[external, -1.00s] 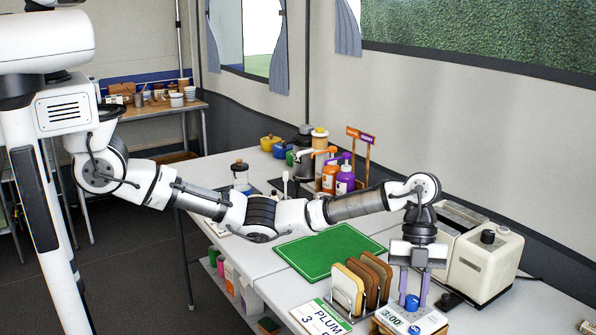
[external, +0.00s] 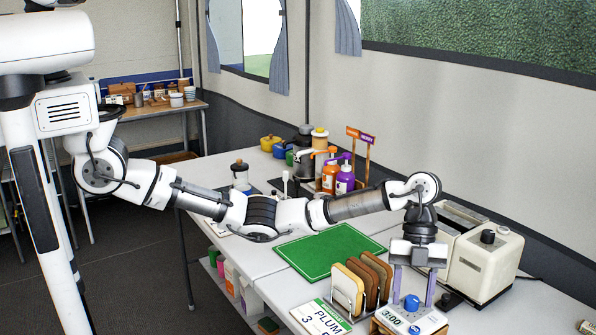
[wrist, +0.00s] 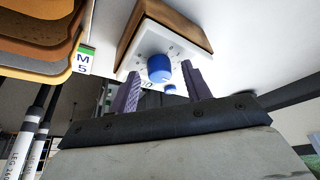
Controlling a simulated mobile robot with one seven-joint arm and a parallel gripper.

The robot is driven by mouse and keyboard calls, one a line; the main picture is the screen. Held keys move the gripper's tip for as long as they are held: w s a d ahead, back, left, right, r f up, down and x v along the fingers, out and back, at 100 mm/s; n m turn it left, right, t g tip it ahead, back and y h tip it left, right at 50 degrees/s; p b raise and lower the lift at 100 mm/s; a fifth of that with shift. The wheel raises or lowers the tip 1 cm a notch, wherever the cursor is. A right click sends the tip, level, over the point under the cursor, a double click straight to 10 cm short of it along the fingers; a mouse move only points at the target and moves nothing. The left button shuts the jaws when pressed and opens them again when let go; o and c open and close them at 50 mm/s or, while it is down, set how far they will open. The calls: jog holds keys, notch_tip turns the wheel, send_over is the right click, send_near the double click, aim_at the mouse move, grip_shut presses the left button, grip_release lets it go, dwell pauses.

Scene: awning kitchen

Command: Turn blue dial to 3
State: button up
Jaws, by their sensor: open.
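The wrist view shows my gripper (wrist: 161,86) open with a gap around the dial. The dial's pointer position is too small to read.
A cream toaster-like appliance (external: 483,262) is close on the right. A green mat (external: 330,250) lies behind the rack.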

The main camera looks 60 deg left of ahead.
jog(key=b+v, duration=0.1)
jog(key=v, duration=1.2)
jog(key=shift+r, duration=0.35)
jog(key=shift+w+a, duration=0.1)
